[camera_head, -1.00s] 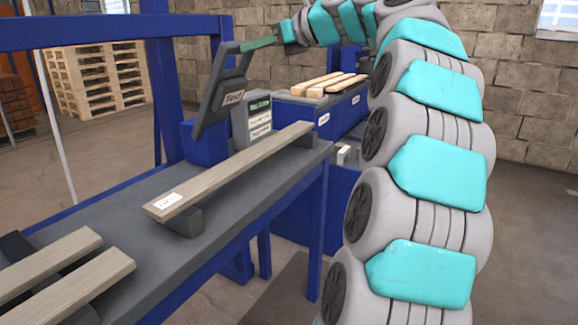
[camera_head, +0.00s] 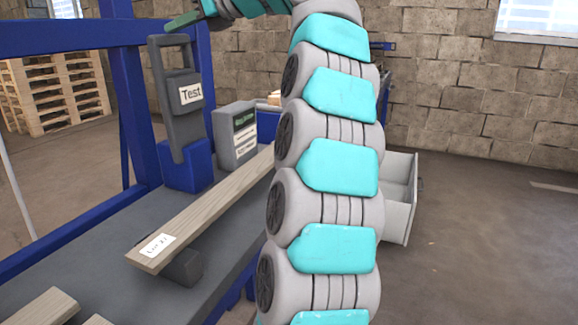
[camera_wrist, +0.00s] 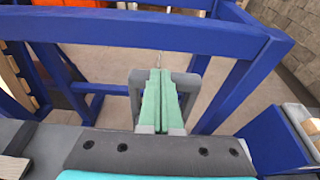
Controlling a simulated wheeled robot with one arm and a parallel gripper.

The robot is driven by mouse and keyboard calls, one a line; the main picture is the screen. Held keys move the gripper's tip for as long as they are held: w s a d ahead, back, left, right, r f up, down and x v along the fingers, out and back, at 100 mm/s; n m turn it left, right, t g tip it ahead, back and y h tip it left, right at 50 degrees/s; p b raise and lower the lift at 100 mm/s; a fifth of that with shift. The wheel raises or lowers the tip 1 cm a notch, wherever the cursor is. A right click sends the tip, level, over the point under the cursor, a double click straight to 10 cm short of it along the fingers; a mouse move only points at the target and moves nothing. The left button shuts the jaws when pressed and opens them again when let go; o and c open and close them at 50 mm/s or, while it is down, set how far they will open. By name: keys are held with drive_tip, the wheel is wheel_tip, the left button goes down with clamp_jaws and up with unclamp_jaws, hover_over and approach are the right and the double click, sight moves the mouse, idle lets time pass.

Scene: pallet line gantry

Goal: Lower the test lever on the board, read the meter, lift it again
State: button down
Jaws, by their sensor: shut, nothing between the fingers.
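The test lever (camera_head: 187,112) is a grey frame with a white "Test" label. It stands nearly upright in a blue base (camera_head: 188,168) beside the board. My gripper (camera_head: 180,22) is shut and empty at the lever's top end; whether it touches cannot be told. In the wrist view my green fingers (camera_wrist: 158,98) are together, with the lever's grey handle (camera_wrist: 191,82) around and below them. The meter (camera_head: 236,140), a grey box with a small green display and white labels, stands right of the lever; its reading is too small to read. The wooden board (camera_head: 205,205) bears a white tag.
The board rests on dark blocks on a grey bench (camera_head: 95,265). More planks (camera_head: 45,308) lie at the near left. A blue gantry frame (camera_head: 60,38) rises behind. An open white drawer (camera_head: 398,200) stands at the right. Pallets (camera_head: 60,90) are stacked behind left.

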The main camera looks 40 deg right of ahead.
drive_tip(key=shift+w+a, duration=0.35)
drive_tip(key=shift+w, duration=0.45)
drive_tip(key=shift+s, duration=0.1)
